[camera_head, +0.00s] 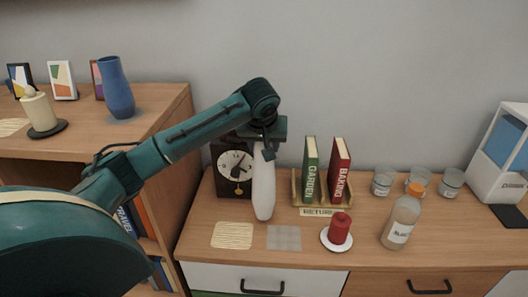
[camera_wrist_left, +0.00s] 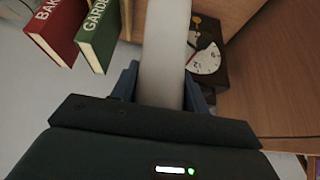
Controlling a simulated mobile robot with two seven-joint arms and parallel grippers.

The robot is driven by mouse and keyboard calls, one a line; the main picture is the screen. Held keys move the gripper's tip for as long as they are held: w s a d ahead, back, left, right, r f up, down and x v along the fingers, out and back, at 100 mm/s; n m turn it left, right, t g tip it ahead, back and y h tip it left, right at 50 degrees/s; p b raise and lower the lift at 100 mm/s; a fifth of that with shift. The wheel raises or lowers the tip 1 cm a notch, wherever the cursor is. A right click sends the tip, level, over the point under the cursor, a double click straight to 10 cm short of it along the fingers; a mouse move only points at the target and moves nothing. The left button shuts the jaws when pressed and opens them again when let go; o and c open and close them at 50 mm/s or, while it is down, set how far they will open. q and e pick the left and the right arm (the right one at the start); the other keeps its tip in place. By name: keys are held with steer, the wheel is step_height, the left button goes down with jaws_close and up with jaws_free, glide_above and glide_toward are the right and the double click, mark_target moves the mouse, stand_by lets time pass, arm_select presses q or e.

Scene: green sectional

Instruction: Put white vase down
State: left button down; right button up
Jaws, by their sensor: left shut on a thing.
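The white vase (camera_head: 263,185) hangs upright from my left gripper (camera_head: 266,148) in the head view, in front of the clock and over the wooden dresser top (camera_head: 290,258). Its lower end is near the dresser top, behind two flat square mats; I cannot tell whether it touches. In the left wrist view the vase (camera_wrist_left: 163,50) stands between the two blue fingers of my left gripper (camera_wrist_left: 160,88), which is shut on it. My right gripper is in neither view.
A clock (camera_head: 235,165) stands behind the vase. Right of it are a book holder with green (camera_head: 310,170) and red (camera_head: 339,172) books, a red candle (camera_head: 340,229), a bottle (camera_head: 402,220) and jars. A woven mat (camera_head: 232,235) and a grey mat (camera_head: 284,238) lie in front.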

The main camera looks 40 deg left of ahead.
mark_target(264, 178)
arm_select(q)
steer(key=shift+w+f, duration=0.1)
steer(key=shift+f, duration=1.05)
steer(key=c, duration=0.7)
jaws_free()
steer(key=shift+f, duration=0.1)
